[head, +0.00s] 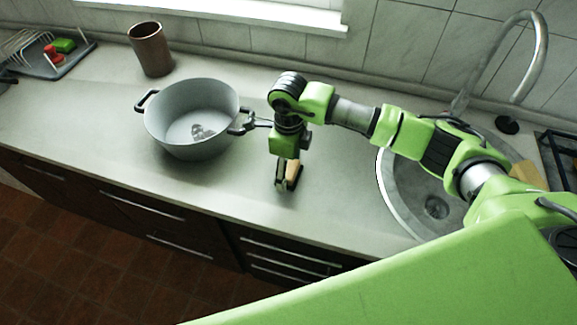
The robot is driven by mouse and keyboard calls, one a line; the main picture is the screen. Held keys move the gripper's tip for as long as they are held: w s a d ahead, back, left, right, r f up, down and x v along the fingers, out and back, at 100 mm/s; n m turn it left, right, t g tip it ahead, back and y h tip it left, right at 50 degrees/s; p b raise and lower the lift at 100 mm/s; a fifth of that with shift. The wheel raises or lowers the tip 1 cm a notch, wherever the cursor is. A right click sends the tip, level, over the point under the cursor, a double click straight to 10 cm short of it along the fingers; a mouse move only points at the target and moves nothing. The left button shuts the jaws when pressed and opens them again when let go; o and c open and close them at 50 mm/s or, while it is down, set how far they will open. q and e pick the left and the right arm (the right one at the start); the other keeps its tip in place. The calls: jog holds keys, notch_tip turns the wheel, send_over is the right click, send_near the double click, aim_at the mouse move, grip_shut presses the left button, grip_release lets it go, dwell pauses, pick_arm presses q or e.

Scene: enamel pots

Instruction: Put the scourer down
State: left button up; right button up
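My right gripper (287,186) points down, low over the worktop, to the right of the grey pot. A small tan piece (294,171), which I take to be the scourer, shows at its fingers, and they look closed on it. The fingers hide part of it. I cannot tell whether its lower end touches the worktop (230,186). My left gripper is not in view.
The two-handled grey pot (165,134) stands close left of my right gripper, with a patch of something unclear on its floor. A round sink (398,205) lies to the right. A brown cup (151,50) and a dish rack (45,68) stand farther left. The worktop's front edge is near.

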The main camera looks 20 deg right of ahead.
aim_at(289, 167)
dwell(0.4)
notch_tip(289, 167, up, 4)
jog(key=b, duration=0.3)
jog(key=shift+w+d+r, duration=0.1)
notch_tip(289, 167, up, 9)
jog(key=b, duration=0.1)
jog(key=shift+r, duration=0.2)
jog(key=shift+s+f, duration=0.1)
jog(key=shift+s, duration=0.1)
